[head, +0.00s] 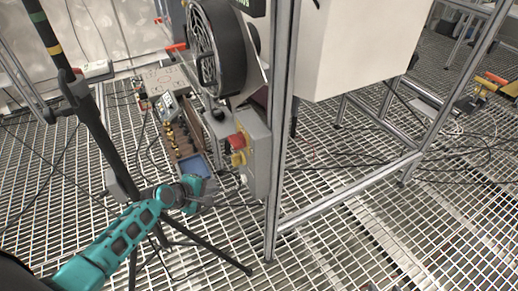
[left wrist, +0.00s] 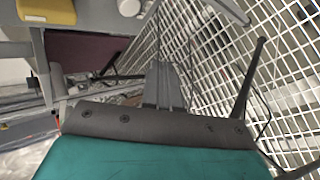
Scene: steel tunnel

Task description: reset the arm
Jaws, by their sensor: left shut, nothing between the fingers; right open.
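My left arm, teal with dark patches, reaches in from the lower left in the head view. Its gripper (head: 228,194) is near the lower part of a grey control box (head: 256,158) with a red knob and a yellow part. A gap between gripper and box cannot be judged well. In the left wrist view the fingers of my left gripper (left wrist: 165,88) are together, with nothing seen between them. A yellow part (left wrist: 47,10) shows at the top left there. My right arm and gripper are not in view.
A black tripod (head: 102,135) stands beside my left arm, its legs spread under it. Cables lie on the grating floor (head: 345,225), open at the lower right.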

